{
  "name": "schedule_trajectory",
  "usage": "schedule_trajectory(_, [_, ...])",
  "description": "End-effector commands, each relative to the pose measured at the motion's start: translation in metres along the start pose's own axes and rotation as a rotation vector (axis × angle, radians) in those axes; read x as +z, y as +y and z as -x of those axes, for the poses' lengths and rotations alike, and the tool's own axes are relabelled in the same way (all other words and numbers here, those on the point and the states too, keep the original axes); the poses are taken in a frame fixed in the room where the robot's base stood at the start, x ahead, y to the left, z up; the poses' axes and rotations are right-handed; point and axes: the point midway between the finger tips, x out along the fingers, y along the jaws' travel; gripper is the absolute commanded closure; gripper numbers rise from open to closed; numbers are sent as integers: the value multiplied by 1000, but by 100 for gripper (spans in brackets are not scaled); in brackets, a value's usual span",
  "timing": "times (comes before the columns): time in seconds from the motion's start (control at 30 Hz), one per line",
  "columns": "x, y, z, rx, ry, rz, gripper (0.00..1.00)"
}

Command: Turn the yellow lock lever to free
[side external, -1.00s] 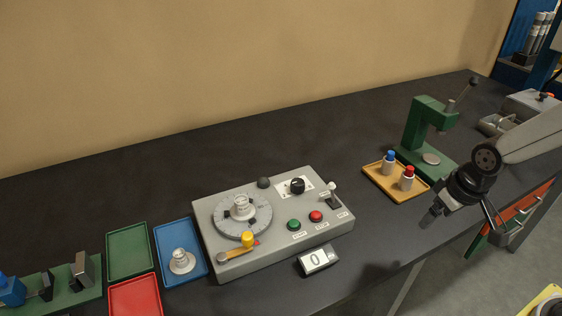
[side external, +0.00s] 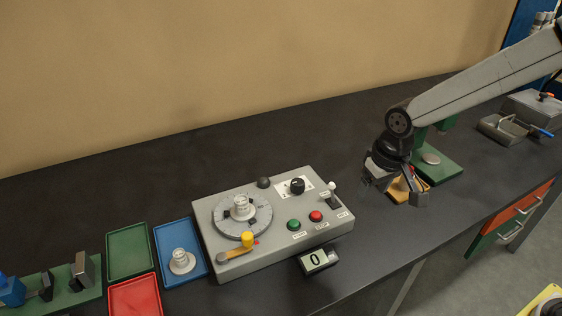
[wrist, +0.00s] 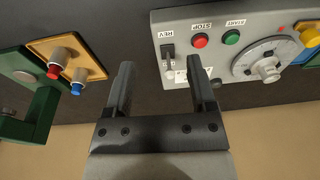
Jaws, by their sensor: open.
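The yellow lock lever (side external: 247,239) stands at the front left of the grey control box (side external: 310,252), beside the round dial (side external: 241,216). In the wrist view its yellow knob (wrist: 309,37) shows at the right edge. A brass-coloured arm (side external: 234,254) runs left from the knob in the side view, and a small red mark lies to its right.
The box carries green (side external: 294,224) and red (side external: 316,216) buttons, a black knob (side external: 297,186) and a switch (side external: 333,197). A counter (side external: 318,260) reading 0 stands in front. Blue (side external: 164,240), green and red trays lie left. A green press (side external: 436,163) stands behind my gripper.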

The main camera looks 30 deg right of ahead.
Motion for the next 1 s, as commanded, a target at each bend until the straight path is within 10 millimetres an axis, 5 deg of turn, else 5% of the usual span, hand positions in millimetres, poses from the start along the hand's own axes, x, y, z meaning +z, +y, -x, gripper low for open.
schedule_trajectory(0.2, [-37,-59,-6,-4,-42,4,28])
schedule_trajectory(0.5, [-65,-146,-15,5,-95,4,28])
schedule_trajectory(0.8, [-68,-226,-24,24,-137,3,28])
schedule_trajectory(1.0, [-66,-250,-27,32,-149,0,28])
